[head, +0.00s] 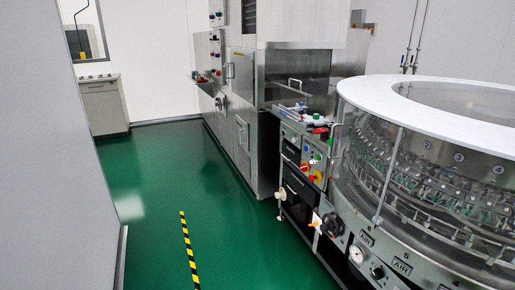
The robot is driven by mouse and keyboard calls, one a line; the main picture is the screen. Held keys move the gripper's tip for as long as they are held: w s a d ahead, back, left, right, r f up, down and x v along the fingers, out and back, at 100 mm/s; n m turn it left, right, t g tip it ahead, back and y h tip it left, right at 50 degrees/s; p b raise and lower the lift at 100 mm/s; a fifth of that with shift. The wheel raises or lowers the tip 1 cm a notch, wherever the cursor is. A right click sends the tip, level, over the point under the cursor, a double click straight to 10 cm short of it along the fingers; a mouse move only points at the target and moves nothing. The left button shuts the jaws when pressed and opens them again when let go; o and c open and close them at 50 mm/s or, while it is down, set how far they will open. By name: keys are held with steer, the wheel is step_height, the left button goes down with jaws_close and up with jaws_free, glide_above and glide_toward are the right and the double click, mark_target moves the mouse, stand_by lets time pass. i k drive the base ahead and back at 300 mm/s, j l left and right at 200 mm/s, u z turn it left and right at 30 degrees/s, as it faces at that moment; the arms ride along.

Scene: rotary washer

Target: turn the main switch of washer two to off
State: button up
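A round steel rotary washer (420,190) with a white top ring and clear panels stands at the right. At its left side is a small control panel (308,160) with several coloured buttons and knobs. Low on that panel is a red and yellow switch (314,178), too small for me to read its position. I cannot read any label that says which machine is washer two. My gripper is not in the head view.
A large steel machine (240,90) with its own buttons stands behind, at the centre. Valve handles stick out low at the rotary washer's left. The green floor (180,180) is open, with a yellow and black strip (188,250). A grey wall (50,180) bounds the left.

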mark_target(304, 166)
steer(key=i+j+u, duration=0.3)
steer(key=i, duration=0.65)
steer(key=i+u, duration=0.3)
steer(key=i, duration=0.65)
steer(key=i+z, duration=0.15)
steer(key=i, duration=0.3)
steer(key=i+j+z, duration=0.2)
steer(key=i, duration=0.25)
steer(key=i+z, duration=0.15)
steer(key=i, duration=0.3)
steer(key=i+j+z, duration=0.2)
steer(key=i+j, duration=0.1)
steer(key=i, duration=0.1)
